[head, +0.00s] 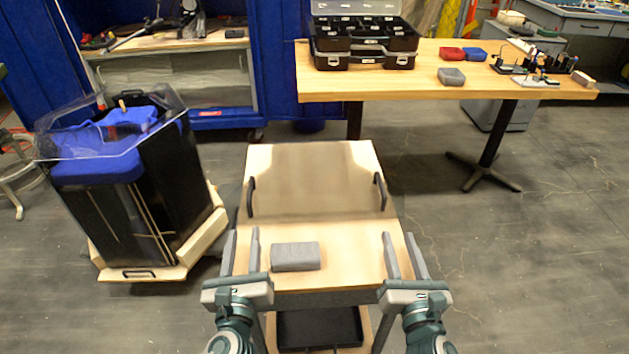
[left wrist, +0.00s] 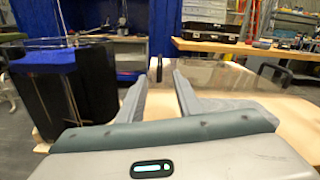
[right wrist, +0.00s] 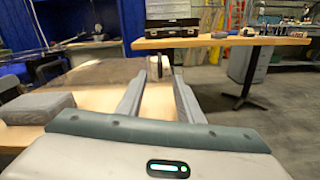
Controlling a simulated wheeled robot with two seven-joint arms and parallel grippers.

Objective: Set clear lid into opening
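The clear lid (head: 315,185) is a see-through flat panel lying on the far part of the wooden cart. It has a black handle near its left edge (head: 251,197) and another near its right edge (head: 380,191). My left gripper (head: 242,234) is open and empty, just short of the left handle, which shows beyond its fingertips in the left wrist view (left wrist: 157,69). My right gripper (head: 398,238) is open and empty, short of the right handle, which shows ahead in the right wrist view (right wrist: 158,67). The black tank (head: 105,215) stands left; its opening cannot be made out clearly.
A grey block (head: 295,256) lies on the cart (head: 345,262) between my grippers. The tank has blue padding and a clear raised rim (head: 90,150), on a wooden base. A wooden table (head: 430,85) with an open black case (head: 363,40) stands behind. Floor right is free.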

